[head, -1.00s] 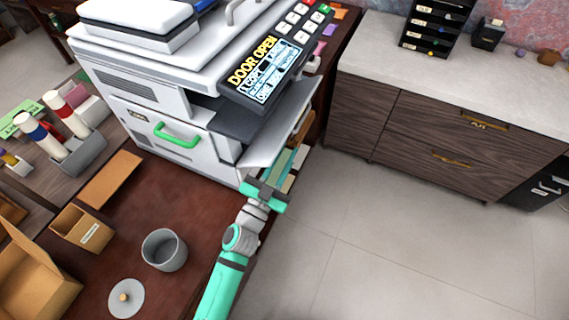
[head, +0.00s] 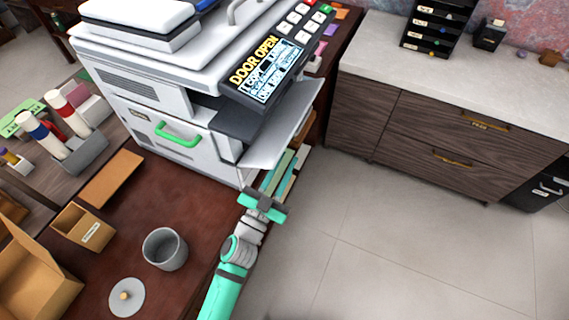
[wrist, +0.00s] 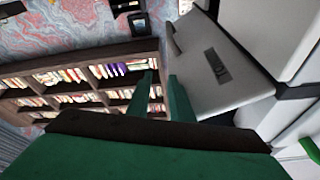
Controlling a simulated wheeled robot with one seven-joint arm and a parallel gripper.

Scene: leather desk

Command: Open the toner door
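The white copier (head: 150,85) stands on the brown leather desk. Its front panel with a green handle (head: 177,137) looks closed; the green handle also shows at the right edge of the wrist view (wrist: 311,149). A pale side flap (head: 275,142) stands out from the copier's right side; in the wrist view a grey panel (wrist: 215,78) with a dark recess is to the right of the fingers. I cannot tell which one is the toner door. My gripper (head: 264,203) is below the flap, apart from it. Its green fingers (wrist: 160,90) are apart and empty.
The copier's display (head: 262,72) reads "DOOR OPEN". A grey cup (head: 164,250), a round lid (head: 126,297) and cardboard boxes (head: 82,228) are on the desk to the left. A drawer cabinet (head: 450,120) stands at the right; the floor between is clear.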

